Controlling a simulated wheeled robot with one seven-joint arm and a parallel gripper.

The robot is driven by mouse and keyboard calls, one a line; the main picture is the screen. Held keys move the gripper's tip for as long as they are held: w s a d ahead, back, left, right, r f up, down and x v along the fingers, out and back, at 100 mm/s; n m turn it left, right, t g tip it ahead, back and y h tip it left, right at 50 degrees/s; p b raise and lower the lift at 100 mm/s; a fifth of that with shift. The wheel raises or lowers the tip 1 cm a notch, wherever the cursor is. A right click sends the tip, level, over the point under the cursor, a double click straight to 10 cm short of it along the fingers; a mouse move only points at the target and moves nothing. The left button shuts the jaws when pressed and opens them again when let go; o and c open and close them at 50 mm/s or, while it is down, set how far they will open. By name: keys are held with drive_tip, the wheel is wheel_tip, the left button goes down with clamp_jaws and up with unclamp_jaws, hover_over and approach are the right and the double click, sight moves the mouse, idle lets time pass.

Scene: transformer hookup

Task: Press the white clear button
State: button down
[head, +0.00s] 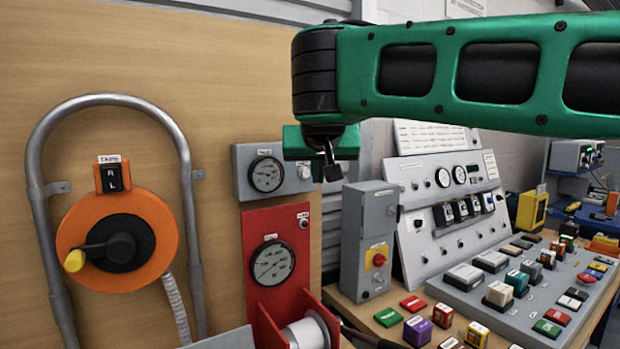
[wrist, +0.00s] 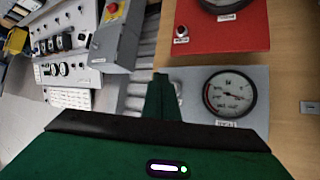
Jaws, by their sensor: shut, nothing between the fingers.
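A small pale round button (head: 304,172) sits at the right end of the grey gauge box (head: 240,190) on the wooden board. In the wrist view it is mostly hidden behind my finger, with a sliver (wrist: 179,88) showing. Another small light button (head: 303,219) with a label sits at the upper right of the red panel (head: 290,248); it also shows in the wrist view (wrist: 181,31). I cannot read which label says clear. My gripper (head: 331,171) is shut and empty, just right of the grey gauge box. Its closed fingers (wrist: 160,80) point at the box's button side.
A grey switch box (head: 365,225) with a red knob stands right of my gripper. A sloped instrument panel (head: 430,180) and a bench (head: 500,290) of coloured blocks are farther right. An orange crank reel (head: 120,240) with a grey tube frame is at left.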

drive_tip(key=shift+w+a, duration=0.35)
drive_tip(key=shift+w, duration=0.25)
drive_tip(key=shift+w+a, duration=0.5)
idle(2.6)
drive_tip(key=shift+s, duration=0.1)
drive_tip(key=shift+s+d, duration=0.5)
drive_tip(key=shift+s, duration=0.1)
idle(0.3)
drive_tip(key=s+d, duration=0.1)
drive_tip(key=s, duration=0.1)
drive_tip(key=s+d, duration=0.1)
drive_tip(key=s, duration=0.1)
drive_tip(key=shift+s+d, duration=0.1)
drive_tip(key=shift+d, duration=0.25)
drive_tip(key=shift+d, duration=0.1)
idle(0.5)
